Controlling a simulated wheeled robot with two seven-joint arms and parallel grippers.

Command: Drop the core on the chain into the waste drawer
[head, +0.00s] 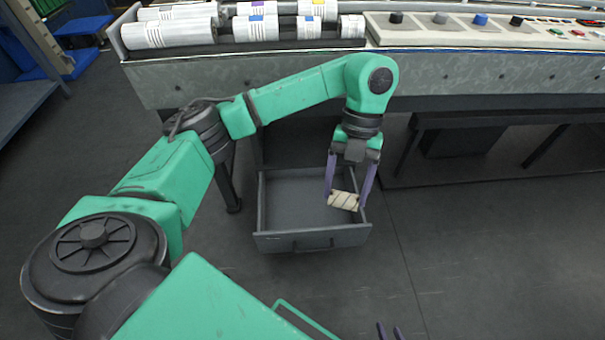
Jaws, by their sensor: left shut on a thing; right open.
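The core (343,201) is a short cream roll with darker slanted bands. My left gripper (346,199) has its purple fingers shut on the core's two ends and points down. It holds the core over the right part of the waste drawer (312,238), a grey open drawer pulled out below the machine. The drawer floor that shows is bare. I cannot tell how high the core is above it. Only the purple fingertips of my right gripper (390,331) show at the bottom edge, apart and empty. I cannot make out the chain.
Several white rolls (250,27) lie on the machine's top at the back left. A control panel (470,28) with knobs and buttons is at the back right. The machine's front edge (480,75) overhangs the drawer. The dark floor at the right is clear.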

